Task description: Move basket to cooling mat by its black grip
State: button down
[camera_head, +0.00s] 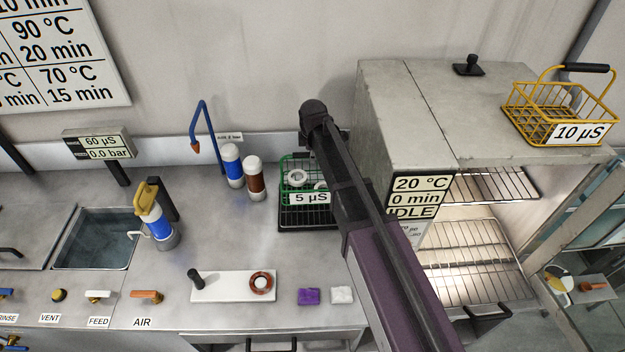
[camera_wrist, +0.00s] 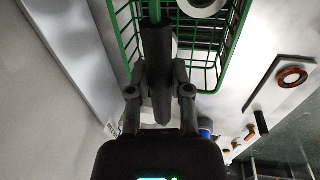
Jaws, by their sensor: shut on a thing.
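A green wire basket (camera_head: 283,172) labelled 5 µS is at the back of the steel counter, left of the oven, and holds white rings. It also fills the top of the wrist view (camera_wrist: 222,60). My gripper (camera_wrist: 160,82) is shut on the basket's upright-looking black grip (camera_wrist: 156,50), with one finger on each side. In the head view my arm hides the grip and the basket's right side. A black mat-like piece (camera_head: 307,221) shows directly under the basket; whether the basket touches it I cannot tell.
The oven (camera_head: 392,120) stands close on the right, its chamber open with wire shelves. A yellow basket (camera_head: 545,110) is on top. Blue (camera_head: 232,165) and brown (camera_head: 255,178) bottles stand left of the green basket. A white board (camera_head: 222,286) lies in front. Counter between is clear.

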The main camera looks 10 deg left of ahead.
jog(key=b, duration=0.4)
send_over(313, 186)
jog(key=shift+w+a+f, duration=0.1)
jog(key=shift+a+f, duration=0.05)
jog(key=shift+f, duration=2.25)
jog(key=shift+f+b, duration=1.85)
jog(key=shift+b, duration=0.1)
jog(key=c, duration=0.5)
grip_release()
jog(key=shift+c, duration=0.2)
jog(key=shift+r, duration=0.2)
notch_tip(313, 186, up, 12)
jog(key=s+p, duration=0.2)
jog(key=p, duration=0.9)
jog(key=shift+s+d+f+p, duration=0.2)
jog(key=shift+d+f+p, duration=0.05)
jog(key=shift+d+p, duration=0.15)
